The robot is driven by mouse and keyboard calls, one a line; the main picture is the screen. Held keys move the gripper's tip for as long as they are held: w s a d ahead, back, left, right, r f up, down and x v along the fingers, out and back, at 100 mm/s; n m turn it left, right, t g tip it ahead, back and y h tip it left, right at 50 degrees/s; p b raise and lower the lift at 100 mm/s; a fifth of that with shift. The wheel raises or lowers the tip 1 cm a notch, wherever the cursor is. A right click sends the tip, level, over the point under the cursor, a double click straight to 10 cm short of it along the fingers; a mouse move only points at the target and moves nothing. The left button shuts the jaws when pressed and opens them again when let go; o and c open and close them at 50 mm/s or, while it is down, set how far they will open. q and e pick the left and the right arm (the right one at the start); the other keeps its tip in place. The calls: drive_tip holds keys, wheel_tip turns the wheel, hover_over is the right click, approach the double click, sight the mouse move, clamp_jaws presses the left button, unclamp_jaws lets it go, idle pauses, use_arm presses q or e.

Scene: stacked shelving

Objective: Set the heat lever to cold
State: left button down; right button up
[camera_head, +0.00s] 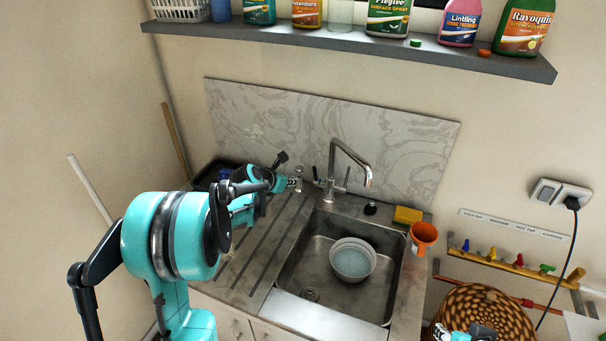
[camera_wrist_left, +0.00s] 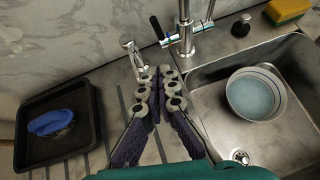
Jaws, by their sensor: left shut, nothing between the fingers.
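The metal sink faucet (camera_head: 334,170) stands behind the sink with a tall bent spout. It also shows in the left wrist view (camera_wrist_left: 184,38), with a slim lever on each side of its body. The left lever (camera_wrist_left: 157,28) is dark, with a blue mark near it. No hot or cold lettering is readable. My left gripper (camera_head: 280,184) is shut and empty, left of the faucet. In the left wrist view my left gripper (camera_wrist_left: 164,74) points toward the faucet base, apart from the levers. Only a small part of my right arm shows at the bottom edge; its fingers cannot be made out.
A small metal tap (camera_wrist_left: 131,47) stands just left of my left fingertips. A black tray (camera_wrist_left: 50,160) with a blue cloth (camera_wrist_left: 58,122) lies farther left. The sink holds a bowl (camera_head: 352,260). A sponge (camera_head: 407,215) and orange cup (camera_head: 424,234) sit right. A shelf (camera_head: 400,45) hangs above.

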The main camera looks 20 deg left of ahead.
use_arm(q)
drive_tip(key=w+r+b+x, duration=0.1)
drive_tip(key=r+b+x, duration=0.1)
drive_tip(key=x, duration=1)
drive_tip(key=shift+w+d, duration=0.25)
drive_tip(key=shift+w, duration=0.25)
drive_tip(key=shift+w+r, duration=0.5)
drive_tip(key=shift+w, duration=0.3)
